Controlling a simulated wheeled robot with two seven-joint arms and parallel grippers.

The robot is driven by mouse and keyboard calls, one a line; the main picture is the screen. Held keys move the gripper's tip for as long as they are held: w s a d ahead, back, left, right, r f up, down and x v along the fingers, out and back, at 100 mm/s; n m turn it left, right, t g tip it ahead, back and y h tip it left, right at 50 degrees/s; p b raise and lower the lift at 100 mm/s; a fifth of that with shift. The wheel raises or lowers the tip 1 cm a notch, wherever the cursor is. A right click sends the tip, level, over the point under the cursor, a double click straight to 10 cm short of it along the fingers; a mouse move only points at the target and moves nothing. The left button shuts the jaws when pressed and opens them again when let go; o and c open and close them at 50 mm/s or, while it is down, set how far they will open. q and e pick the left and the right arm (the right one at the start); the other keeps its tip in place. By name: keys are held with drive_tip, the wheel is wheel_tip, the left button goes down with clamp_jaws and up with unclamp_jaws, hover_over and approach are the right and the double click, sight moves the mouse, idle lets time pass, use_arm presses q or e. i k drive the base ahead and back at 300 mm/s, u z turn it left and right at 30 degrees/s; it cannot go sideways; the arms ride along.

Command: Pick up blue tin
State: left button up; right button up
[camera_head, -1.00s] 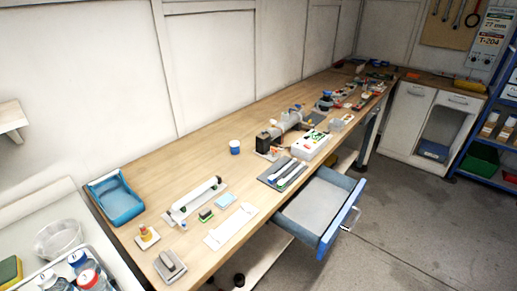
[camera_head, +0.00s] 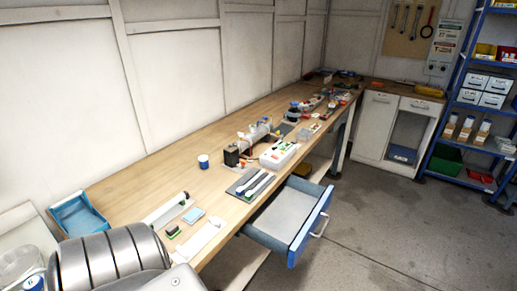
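A small blue tin (camera_head: 203,161) with a white band stands upright on the wooden workbench (camera_head: 150,175), left of a dark boxy device. Nothing touches it. Neither of my grippers shows in the head view. A grey ribbed part at the lower left looks like my own arm, and it covers the near end of the bench.
An open blue drawer (camera_head: 288,216) sticks out from the bench front. A blue tray (camera_head: 78,214) lies at the near left. A dark mat (camera_head: 250,184) with tools and a white box (camera_head: 279,154) lie right of the tin. Floor (camera_head: 390,230) is clear at right.

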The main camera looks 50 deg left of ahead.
sight(202, 159)
drive_tip(key=z, duration=0.1)
drive_tip(key=i, duration=2.95)
drive_tip(key=u, duration=2.85)
